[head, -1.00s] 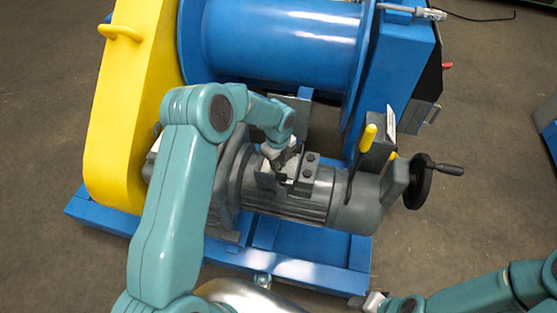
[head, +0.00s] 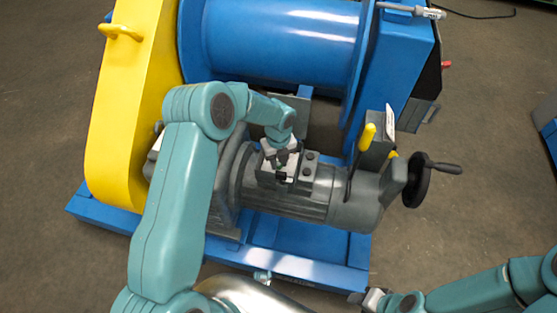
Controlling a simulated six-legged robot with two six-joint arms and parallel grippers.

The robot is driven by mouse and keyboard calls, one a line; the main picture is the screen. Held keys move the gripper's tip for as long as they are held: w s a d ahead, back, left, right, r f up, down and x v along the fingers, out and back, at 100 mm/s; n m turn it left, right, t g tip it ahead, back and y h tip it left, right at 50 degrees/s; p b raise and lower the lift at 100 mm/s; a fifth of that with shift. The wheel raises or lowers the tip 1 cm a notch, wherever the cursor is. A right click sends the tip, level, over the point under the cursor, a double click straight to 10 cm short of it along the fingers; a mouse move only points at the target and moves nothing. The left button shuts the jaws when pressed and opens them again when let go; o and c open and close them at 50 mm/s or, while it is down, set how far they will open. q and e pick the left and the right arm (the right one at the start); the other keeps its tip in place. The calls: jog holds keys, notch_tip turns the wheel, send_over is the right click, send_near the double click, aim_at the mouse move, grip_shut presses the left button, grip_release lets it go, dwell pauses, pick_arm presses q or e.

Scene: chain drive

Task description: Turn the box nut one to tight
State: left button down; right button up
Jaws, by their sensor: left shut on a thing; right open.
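The grey motor (head: 285,203) lies on the blue base frame, with a dark terminal box (head: 303,180) on its top. Dark round nuts or bolt heads show on the box's right plate (head: 310,163). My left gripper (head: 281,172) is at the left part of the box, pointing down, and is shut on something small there. I take this to be box nut one, but the fingers hide it. My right gripper (head: 372,299) is at the bottom edge, open, far from the box.
A yellow chain guard (head: 122,120) stands at the left. A blue drum (head: 280,45) is behind the motor. A black handwheel (head: 418,180) and yellow-handled levers (head: 367,136) stand to the right. The blue base frame (head: 310,270) has bare room in front.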

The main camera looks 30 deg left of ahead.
aim_at(279, 164)
pick_arm(q)
jog(key=shift+w+r, duration=0.15)
jog(key=shift+r, duration=0.05)
jog(key=c, duration=1.2)
grip_release()
jog(key=shift+o, duration=1.4)
jog(key=shift+f, duration=0.1)
notch_tip(279, 164, up, 16)
jog(key=p, duration=0.2)
jog(key=shift+r, duration=0.25)
